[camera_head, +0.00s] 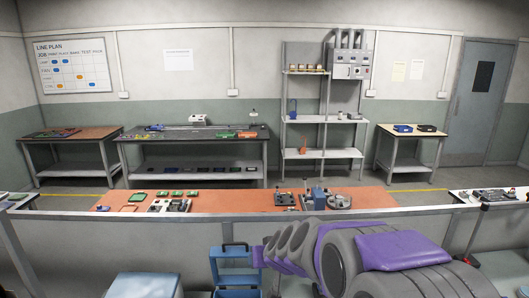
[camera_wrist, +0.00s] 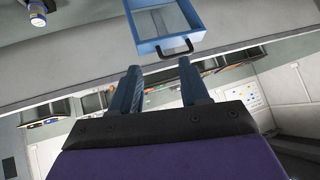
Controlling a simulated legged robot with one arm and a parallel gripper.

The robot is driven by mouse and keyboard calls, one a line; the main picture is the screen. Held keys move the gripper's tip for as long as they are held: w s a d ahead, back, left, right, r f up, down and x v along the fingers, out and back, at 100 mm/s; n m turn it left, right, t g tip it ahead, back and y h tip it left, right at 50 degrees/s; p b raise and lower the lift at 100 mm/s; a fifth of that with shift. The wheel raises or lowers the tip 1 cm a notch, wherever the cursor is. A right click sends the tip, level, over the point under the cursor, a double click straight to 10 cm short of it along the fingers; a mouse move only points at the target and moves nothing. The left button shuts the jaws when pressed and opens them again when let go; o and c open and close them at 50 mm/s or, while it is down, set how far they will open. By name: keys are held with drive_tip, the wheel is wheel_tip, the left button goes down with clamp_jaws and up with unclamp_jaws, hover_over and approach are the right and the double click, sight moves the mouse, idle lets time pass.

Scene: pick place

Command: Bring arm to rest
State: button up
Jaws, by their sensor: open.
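My gripper (camera_wrist: 158,67) is open and empty in the wrist view, with its two dark blue fingers apart. Beyond the fingertips is a blue open container (camera_wrist: 150,47) with a black handle on its near side. A gap shows between the fingers and the container. In the head view my purple and grey arm reaches left across the lower right, and its end is beside a blue case (camera_head: 232,277) with a raised, frame-like part. My fingers cannot be made out clearly there.
A long orange-topped bench (camera_head: 240,200) with trays and small devices stands ahead, behind a pale rail. A light blue box (camera_head: 145,286) is at the lower left. Workbenches and a shelf (camera_head: 305,114) line the back wall. A bottle (camera_wrist: 37,14) is at the wrist view's upper left.

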drive_tip(key=s+d+f+g+h, duration=0.1)
drive_tip(key=s+d+g, duration=0.2)
drive_tip(key=s, duration=1)
drive_tip(key=s+d+f+m+g+h+b, duration=0.1)
drive_tip(key=s+d, duration=0.5)
drive_tip(key=s, duration=0.8)
drive_tip(key=s+d+f+m+g+h+b, duration=0.1)
drive_tip(key=s+d+g, duration=0.4)
drive_tip(key=s, duration=0.9)
drive_tip(key=shift+d+f+g+h, duration=0.35)
drive_tip(key=shift+f+g+h, duration=0.05)
drive_tip(key=shift+f, duration=0.45)
